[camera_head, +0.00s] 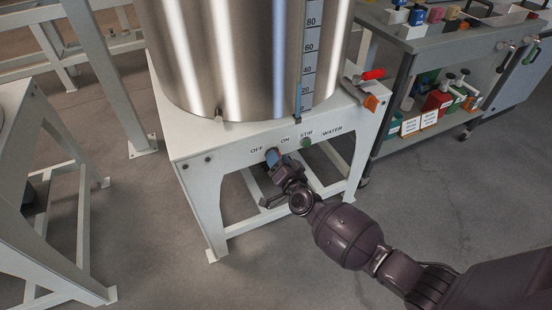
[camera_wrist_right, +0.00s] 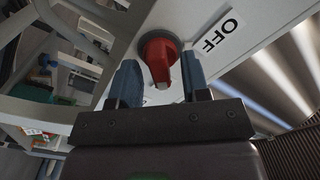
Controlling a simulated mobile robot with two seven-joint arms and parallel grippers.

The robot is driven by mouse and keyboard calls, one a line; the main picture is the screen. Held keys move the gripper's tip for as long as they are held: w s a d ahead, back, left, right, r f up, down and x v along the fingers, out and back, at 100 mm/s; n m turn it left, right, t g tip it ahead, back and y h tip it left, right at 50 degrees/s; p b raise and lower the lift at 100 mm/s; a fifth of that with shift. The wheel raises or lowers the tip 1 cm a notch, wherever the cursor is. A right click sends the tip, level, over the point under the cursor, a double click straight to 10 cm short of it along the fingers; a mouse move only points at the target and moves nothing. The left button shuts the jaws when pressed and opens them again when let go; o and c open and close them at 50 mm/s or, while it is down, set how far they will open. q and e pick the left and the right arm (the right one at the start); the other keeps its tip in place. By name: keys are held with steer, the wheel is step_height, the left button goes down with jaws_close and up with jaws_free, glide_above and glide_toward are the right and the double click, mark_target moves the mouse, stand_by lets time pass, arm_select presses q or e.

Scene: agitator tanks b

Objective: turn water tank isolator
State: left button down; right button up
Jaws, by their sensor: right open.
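The water tank isolator is a red rotary knob (camera_wrist_right: 158,50) on a black round base, on the white front panel (camera_head: 230,147) of the tank stand. In the right wrist view its handle points down between my fingers, with a pale mark at its end. The OFF label (camera_wrist_right: 220,33) is beside it. My right gripper (camera_head: 272,156) is open, its blue fingers on either side of the handle; contact cannot be told. It also shows in the right wrist view (camera_wrist_right: 160,82). In the head view the gripper hides the knob. My left gripper is not in view.
A steel tank (camera_head: 240,60) with a level scale stands on the white frame. A green button (camera_head: 305,143) is right of the gripper. A red-handled valve with an orange end (camera_head: 371,102) is at the stand's right corner. A grey cart (camera_head: 411,40) stands right; another white frame is left.

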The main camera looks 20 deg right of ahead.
steer(key=shift+w, duration=0.45)
steer(key=c, duration=0.6)
steer(key=shift+o, duration=0.2)
steer(key=shift+r, duration=0.1)
